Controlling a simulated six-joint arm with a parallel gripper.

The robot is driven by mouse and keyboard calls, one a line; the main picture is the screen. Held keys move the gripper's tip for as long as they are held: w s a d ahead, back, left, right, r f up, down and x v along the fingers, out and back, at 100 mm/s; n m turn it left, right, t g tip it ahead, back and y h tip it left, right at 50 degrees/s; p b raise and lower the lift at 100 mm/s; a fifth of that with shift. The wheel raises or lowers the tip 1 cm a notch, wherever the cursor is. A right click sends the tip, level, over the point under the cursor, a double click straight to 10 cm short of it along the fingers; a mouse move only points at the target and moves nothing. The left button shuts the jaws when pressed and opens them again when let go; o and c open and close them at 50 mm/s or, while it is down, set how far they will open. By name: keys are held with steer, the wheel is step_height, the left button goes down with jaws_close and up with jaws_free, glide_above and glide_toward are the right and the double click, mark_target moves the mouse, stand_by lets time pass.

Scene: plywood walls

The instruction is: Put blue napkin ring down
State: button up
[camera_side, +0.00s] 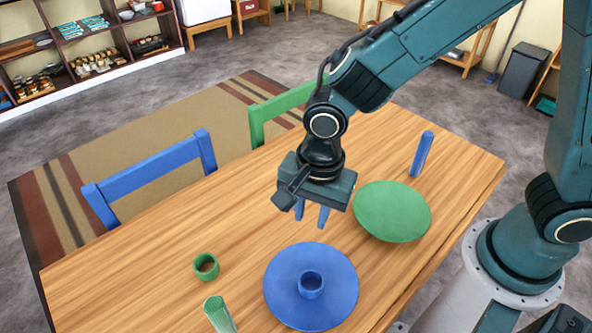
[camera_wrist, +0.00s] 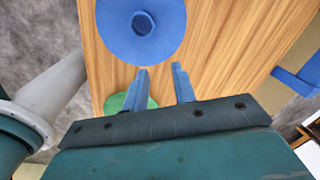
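The blue napkin ring (camera_side: 311,293) sits upright near the middle of the blue plate (camera_side: 283,296). In the wrist view the ring (camera_wrist: 133,25) shows from above on the plate (camera_wrist: 112,28), with its hole dark. My gripper (camera_side: 311,224) hangs above the table, behind the ring in the side view and apart from it. Its two blue fingers point down, with a clear gap and nothing between them. The wrist view also shows the fingers (camera_wrist: 161,69) apart and empty, with the ring beyond their tips.
A green plate (camera_side: 393,212) lies right of my gripper. A blue cylinder (camera_side: 422,155) stands behind it. A green napkin ring (camera_side: 206,275) and a green cup-like object (camera_side: 221,317) are at the left front. Blue and green chairs stand along the far edge.

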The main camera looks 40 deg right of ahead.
steer(key=d+r+n+t, duration=0.1)
steer(key=d+r+n, duration=0.2)
steer(key=d+r, duration=0.45)
steer(key=s+d+r+n+t, duration=0.4)
steer(key=s+d+r+n, duration=0.6)
steer(key=d, duration=0.4)
steer(key=shift+s+r, duration=0.45)
steer(key=shift+s, duration=0.4)
